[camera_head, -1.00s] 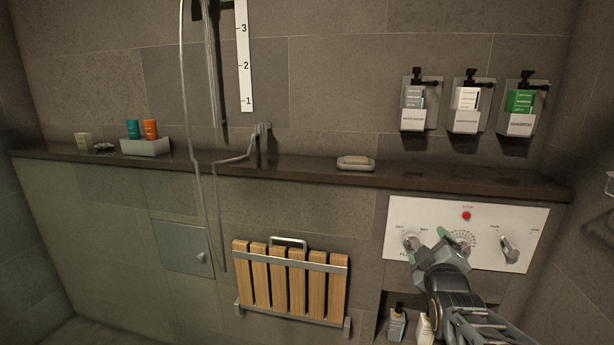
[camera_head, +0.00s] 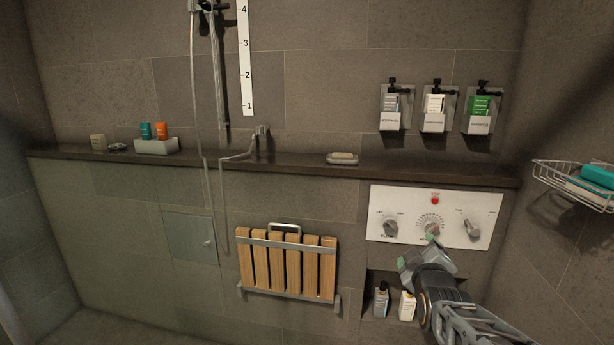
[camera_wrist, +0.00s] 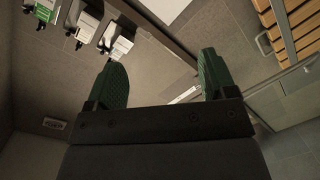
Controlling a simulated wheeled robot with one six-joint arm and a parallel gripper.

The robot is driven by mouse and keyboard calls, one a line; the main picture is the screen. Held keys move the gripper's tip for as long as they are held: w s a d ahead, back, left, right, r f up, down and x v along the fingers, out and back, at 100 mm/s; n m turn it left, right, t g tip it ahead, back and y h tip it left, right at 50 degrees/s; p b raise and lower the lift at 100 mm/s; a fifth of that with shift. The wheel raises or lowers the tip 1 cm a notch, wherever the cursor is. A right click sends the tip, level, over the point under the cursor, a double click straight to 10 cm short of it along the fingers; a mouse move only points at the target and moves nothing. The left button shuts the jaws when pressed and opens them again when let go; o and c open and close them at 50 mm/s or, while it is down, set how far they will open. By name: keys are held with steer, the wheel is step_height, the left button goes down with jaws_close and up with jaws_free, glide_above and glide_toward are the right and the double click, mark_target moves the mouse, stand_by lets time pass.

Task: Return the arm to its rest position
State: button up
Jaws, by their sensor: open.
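My gripper (camera_head: 422,250) is in front of the lower edge of the white control panel (camera_head: 387,206), at the right in the head view. In the wrist view my gripper (camera_wrist: 160,82) shows two green fingers spread apart with nothing between them. The panel carries a left knob (camera_head: 390,228), a middle dial (camera_head: 431,226), a right lever (camera_head: 472,230) and a red stop button (camera_head: 435,200). The gripper partly hides the panel's lower edge under the dial. Whether a fingertip touches the panel cannot be told.
A niche below the panel holds two bottles (camera_head: 381,300). A folded wooden seat (camera_head: 288,264) hangs to the left. A dark ledge (camera_head: 290,166) runs above, bearing a soap dish (camera_head: 342,159). Dispensers (camera_head: 433,108) hang above it. A wire basket (camera_head: 570,183) is on the right wall.

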steer(key=s+a+r+m+g+y+p, duration=0.1)
steer(key=s+a+r+m+g+p, duration=0.2)
steer(key=s+g+p, duration=0.3)
steer(key=s+a+r+m+g+y+p, duration=0.2)
steer(key=s+a+r+m+g+p, duration=0.1)
steer(key=s+p, duration=0.7)
steer(key=a+m+g+p, duration=0.1)
steer(key=a+g+p, duration=0.1)
steer(key=g, duration=0.1)
steer(key=shift+a+r+m+p, duration=0.15)
steer(key=shift+a+m+p, duration=0.15)
steer(key=shift+a+m, duration=0.1)
steer(key=shift+s+g, duration=0.25)
steer(key=shift+g, duration=0.15)
steer(key=shift+c, duration=0.3)
